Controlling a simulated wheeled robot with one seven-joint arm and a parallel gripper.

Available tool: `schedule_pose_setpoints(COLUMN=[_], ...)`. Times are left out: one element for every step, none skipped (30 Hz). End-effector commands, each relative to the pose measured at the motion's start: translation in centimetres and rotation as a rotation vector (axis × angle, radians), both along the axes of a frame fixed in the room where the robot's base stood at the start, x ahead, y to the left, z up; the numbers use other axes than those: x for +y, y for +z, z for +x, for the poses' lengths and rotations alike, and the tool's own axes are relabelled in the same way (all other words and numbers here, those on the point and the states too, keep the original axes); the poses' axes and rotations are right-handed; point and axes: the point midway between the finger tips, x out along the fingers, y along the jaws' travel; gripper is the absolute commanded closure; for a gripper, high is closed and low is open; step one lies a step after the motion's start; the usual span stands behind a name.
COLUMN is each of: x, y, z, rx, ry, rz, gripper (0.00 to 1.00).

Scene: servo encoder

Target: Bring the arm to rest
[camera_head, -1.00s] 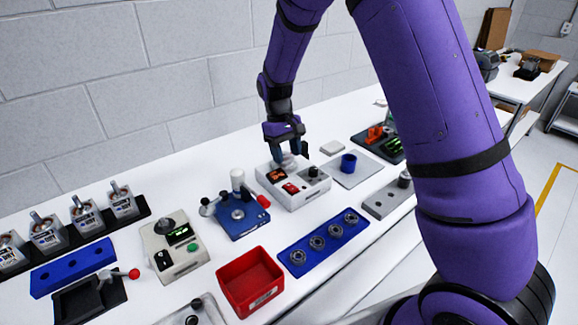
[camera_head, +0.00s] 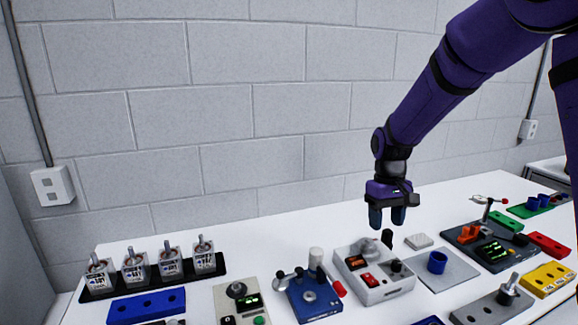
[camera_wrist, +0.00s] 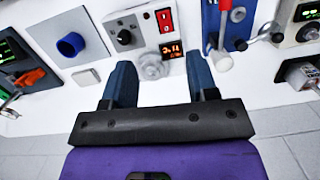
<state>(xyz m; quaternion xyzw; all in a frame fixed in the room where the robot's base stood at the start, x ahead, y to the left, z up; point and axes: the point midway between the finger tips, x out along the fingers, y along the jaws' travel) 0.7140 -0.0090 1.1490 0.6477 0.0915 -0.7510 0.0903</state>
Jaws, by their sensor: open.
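My gripper (camera_head: 387,218), at the end of my purple arm, points down above the back of a light grey box (camera_head: 388,292) with a small orange display, a red switch and a black knob. Its two dark fingers are apart, with nothing between them. In the wrist view my gripper (camera_wrist: 162,75) is also open and empty. A pale round part (camera_wrist: 152,66) on the grey box shows between the fingers there, apart from them.
A blue fixture with a red-tipped lever (camera_head: 312,300) stands left of the grey box. A blue ring (camera_head: 437,262) sits on a grey plate to the right. Several servos (camera_head: 170,262) stand in a black rack at left. The wall is behind; the air above the table is free.

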Motion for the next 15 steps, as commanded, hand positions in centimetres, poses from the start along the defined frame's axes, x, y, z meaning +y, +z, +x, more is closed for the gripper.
schedule_pose_setpoints(x=[-0.4, -0.7, -1.0, -1.2, -1.4, -1.7, -1.9, -2.1, -2.3, -2.5, -2.7, -2.9, -3.1, -3.3, -3.6], y=[1.7, 2.6, 3.6, 4.4, 5.1, 6.1, 6.8, 7.5, 8.3, 9.0, 9.6, 10.3, 10.9, 11.4, 12.1], z=[-1.0, -1.5, -2.2, -2.8, -3.4, -4.2, -4.8, -5.4, -6.3, -6.9, -7.6, -8.5, -9.2, -9.9, -10.9], rx=[-0.028, -0.042, -0.060, -0.074, -0.087, -0.105, -0.120, -0.133, -0.152, -0.166, -0.180, -0.200, -0.213, -0.228, -0.246], ry=[-0.011, -0.019, -0.028, -0.034, -0.041, -0.049, -0.055, -0.061, -0.072, -0.078, -0.083, -0.091, -0.097, -0.103, -0.112], rz=[0.012, 0.017, 0.023, 0.028, 0.033, 0.039, 0.043, 0.047, 0.053, 0.056, 0.059, 0.063, 0.066, 0.069, 0.073], gripper=[0.47, 0.47, 0.47, 0.47, 0.47, 0.47, 0.47, 0.47, 0.47, 0.47, 0.47, 0.47, 0.47, 0.47, 0.47])
